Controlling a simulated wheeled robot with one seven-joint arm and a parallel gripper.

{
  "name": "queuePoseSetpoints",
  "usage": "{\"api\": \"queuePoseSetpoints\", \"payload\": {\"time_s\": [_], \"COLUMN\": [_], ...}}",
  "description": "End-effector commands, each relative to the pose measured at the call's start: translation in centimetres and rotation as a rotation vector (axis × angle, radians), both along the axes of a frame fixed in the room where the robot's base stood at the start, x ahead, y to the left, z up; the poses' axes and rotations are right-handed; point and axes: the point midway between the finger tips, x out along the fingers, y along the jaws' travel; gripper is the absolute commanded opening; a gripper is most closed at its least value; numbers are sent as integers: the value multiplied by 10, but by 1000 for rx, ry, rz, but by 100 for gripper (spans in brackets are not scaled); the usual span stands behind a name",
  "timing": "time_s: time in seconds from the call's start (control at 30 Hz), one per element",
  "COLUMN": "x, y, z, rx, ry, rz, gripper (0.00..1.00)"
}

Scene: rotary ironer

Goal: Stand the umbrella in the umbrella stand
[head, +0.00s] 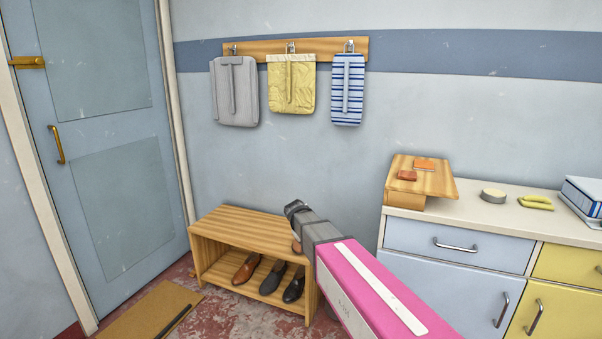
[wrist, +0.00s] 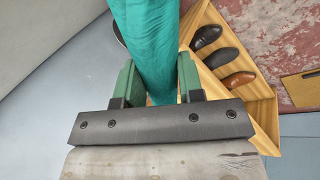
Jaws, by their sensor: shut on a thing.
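The umbrella is a furled teal cloth roll (wrist: 154,45) in the wrist view, running from the top edge down between the jaws. My gripper (wrist: 156,78) is shut on it, with one green finger on each side. Its lower end behind the gripper bar is hidden. In the head view my pink and grey arm reaches toward the shoe bench, and the jaws and umbrella cannot be made out. The umbrella stand is not clearly seen. A dark curved edge (wrist: 117,30) shows left of the umbrella in the wrist view, and I cannot tell what it is.
A wooden shoe bench (head: 247,222) with several shoes stands by the wall. A mat (head: 137,312) with a dark rod (head: 175,321) lies before the door (head: 112,130). A cabinet (head: 455,250) holding a wooden stand (head: 433,178) is right. Cloth bags hang above.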

Motion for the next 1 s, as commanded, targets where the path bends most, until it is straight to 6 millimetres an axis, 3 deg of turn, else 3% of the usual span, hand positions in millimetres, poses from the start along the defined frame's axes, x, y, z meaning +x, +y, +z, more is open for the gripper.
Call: {"api": "queuePoseSetpoints", "payload": {"time_s": [0.03,0.2,0.5,0.7,1.0], "x": [-9,-31,-79,-100,-106], "y": [-16,-57,-119,-141,-148], "z": [17,66,139,165,173], "rx": [1,5,15,19,20], "ry": [-3,-4,-3,-1,-1], "rz": [-37,-155,-352,-430,-456], "gripper": [1,1,1,1,1]}}
